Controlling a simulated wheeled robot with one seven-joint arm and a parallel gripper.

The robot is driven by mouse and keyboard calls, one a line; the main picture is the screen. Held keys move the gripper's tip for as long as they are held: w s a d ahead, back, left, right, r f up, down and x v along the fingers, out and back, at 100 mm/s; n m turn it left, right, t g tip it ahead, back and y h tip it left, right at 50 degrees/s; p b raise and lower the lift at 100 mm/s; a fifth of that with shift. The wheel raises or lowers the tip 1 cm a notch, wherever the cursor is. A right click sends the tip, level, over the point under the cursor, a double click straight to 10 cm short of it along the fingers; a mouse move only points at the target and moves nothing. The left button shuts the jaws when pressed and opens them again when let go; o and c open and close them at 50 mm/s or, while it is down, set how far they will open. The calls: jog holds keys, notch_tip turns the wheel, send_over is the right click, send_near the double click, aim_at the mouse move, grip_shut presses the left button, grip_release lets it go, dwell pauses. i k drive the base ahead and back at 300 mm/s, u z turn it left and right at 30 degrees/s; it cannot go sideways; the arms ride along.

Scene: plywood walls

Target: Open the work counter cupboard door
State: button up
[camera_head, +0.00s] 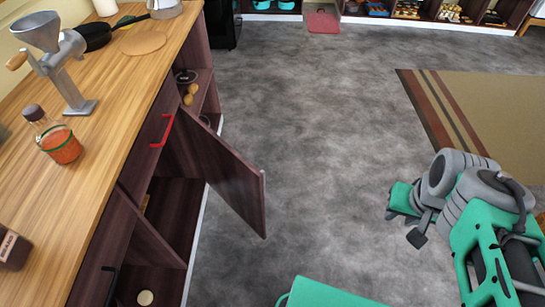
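The work counter (130,75) runs along the left, with a wooden top and dark wood-grain fronts. Its cupboard door (228,180) stands swung out over the floor, well away from the cupboard opening (172,205). Shelves and inner walls show behind the door. No handle is clear on the door; its outer face is turned mostly away. My gripper (408,217) is at the right, over the grey floor, apart from the door and touching nothing I can make out. Its fingers are partly hidden by its own links, so its opening is unclear.
A drawer front with a red handle (163,130) is beside the opening. A grinder (62,65), a jar (55,138) and a pan (95,36) stand on the counter. Grey floor is clear between door and arm. A rug (490,115) lies at the right.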

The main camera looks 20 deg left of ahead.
aim_at(241, 185)
jog(key=i, duration=0.35)
jog(key=u, duration=2.3)
jog(key=i, duration=0.5)
jog(key=u, duration=0.05)
